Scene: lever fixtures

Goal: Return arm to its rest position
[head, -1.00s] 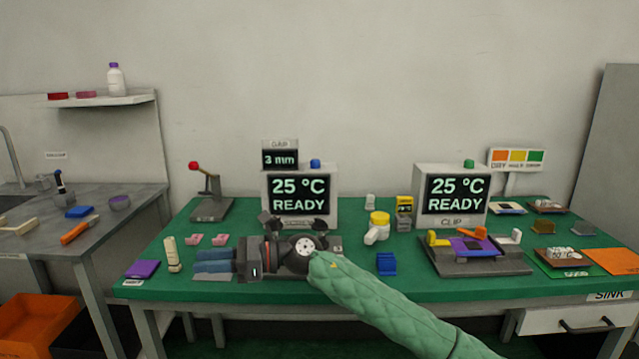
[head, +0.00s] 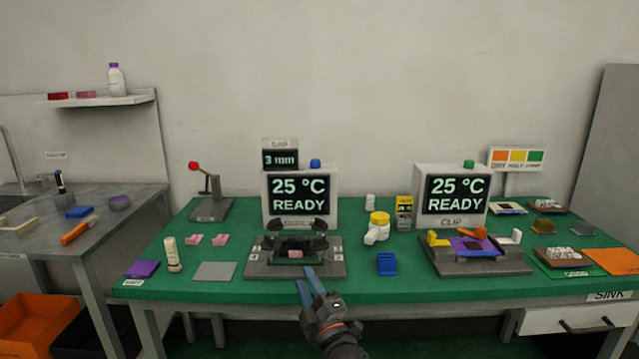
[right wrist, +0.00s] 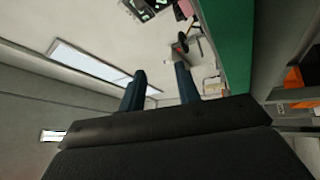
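My right gripper (head: 307,277) is in front of the left fixture (head: 258,270), at the table's front edge. Its two blue fingers point up and away from me, with only my dark wrist visible behind them. In the right wrist view the fingers (right wrist: 160,88) stand apart with nothing between them, so the gripper is open and empty. The left fixture has dark clamp parts and a small pinkish block in its middle. Whether the fingertips touch the table or hang above its edge is hard to tell. My left gripper is not in view.
The green table (head: 365,288) carries a grey pad (head: 214,271), a blue block (head: 386,264), a yellow-capped bottle (head: 377,228) and the right fixture (head: 480,262). A red-knobbed lever stand (head: 211,208) is at the back left. Two displays read 25 °C READY.

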